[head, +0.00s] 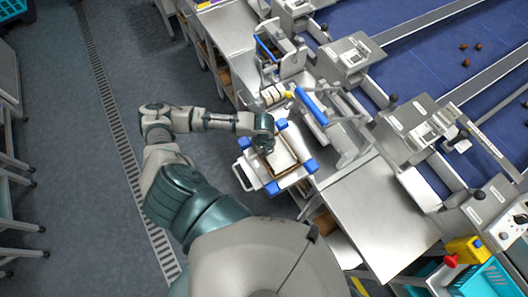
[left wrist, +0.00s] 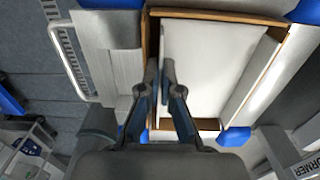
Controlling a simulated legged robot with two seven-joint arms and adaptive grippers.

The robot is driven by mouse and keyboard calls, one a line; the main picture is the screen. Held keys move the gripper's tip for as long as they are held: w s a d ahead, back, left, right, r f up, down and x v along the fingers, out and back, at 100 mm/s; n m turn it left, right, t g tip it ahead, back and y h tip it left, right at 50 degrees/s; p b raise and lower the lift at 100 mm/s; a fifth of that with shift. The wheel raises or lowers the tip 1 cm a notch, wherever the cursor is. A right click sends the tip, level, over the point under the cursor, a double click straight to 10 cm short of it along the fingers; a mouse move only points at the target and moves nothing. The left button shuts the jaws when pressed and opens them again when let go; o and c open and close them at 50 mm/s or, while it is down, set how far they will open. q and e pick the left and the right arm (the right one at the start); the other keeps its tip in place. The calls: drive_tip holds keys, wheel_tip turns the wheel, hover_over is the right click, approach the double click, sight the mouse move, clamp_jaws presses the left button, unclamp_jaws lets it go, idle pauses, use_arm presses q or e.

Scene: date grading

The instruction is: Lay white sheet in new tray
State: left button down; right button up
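A tray with thin brown walls (left wrist: 279,42) lies on a scale-like stand with blue corner pieces. The white sheet (left wrist: 215,60) covers most of the tray's inside, and a brown strip shows beyond its near edge. In the head view the sheet (head: 282,159) shows pale inside the tray (head: 293,170). My left gripper (left wrist: 161,66) is over the tray's left side, its fingertips close together at the sheet's left edge, which seems pinched between them. It partly hides the tray in the head view (head: 268,149). My right gripper is not in view.
The stand's blue corners (head: 311,165) and a white side handle (head: 242,177) surround the tray. A blue-handled device (head: 312,106) stands close at the right. A bare steel table (head: 378,215) lies lower right. Open floor (head: 75,190) is at left.

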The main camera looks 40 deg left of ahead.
use_arm(q)
drive_tip(key=shift+f, duration=0.15)
drive_tip(key=c, duration=1.2)
unclamp_jaws()
drive_tip(key=shift+c, duration=0.2)
drive_tip(key=shift+a, duration=0.1)
drive_tip(key=o, duration=0.4)
drive_tip(key=shift+c, duration=0.2)
